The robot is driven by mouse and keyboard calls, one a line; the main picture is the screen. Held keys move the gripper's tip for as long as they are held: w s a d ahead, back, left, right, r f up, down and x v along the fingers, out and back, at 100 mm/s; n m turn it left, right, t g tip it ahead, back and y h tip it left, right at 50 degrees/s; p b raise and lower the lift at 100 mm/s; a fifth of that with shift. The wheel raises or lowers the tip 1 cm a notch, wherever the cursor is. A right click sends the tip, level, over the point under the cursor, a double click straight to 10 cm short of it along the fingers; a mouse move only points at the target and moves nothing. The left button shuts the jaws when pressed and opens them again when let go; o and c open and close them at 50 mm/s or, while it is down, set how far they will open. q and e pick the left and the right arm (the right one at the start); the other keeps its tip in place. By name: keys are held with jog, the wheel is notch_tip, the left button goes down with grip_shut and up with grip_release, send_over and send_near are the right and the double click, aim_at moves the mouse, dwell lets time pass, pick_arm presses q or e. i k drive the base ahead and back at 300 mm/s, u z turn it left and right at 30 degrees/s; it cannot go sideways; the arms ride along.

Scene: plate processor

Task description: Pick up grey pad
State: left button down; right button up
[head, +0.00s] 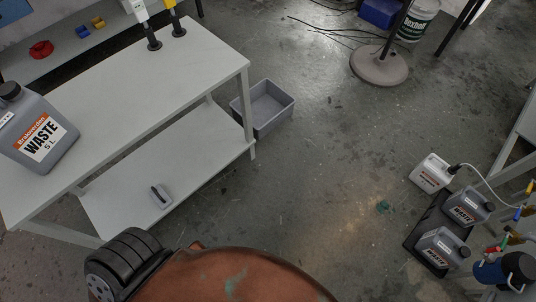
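A small grey pad (165,199) with a dark strip along its left side lies on the lower shelf (120,190) of the white two-level table at the left. It sits near the shelf's front edge, with bare shelf around it. It is too small to make out more detail. Neither of my grippers is in view.
A grey waste canister (45,130) stands on the white tabletop (150,85). A grey open bin (264,107) is on the floor beyond the table's right end. Several canisters, including a white one (431,173), stand at the right. The middle floor is clear.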

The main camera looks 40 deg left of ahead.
aim_at(159, 195)
jog(key=u, duration=2.4)
jog(key=k, duration=0.5)
jog(key=u, duration=2.25)
jog(key=i, duration=1.5)
jog(key=z, duration=2.15)
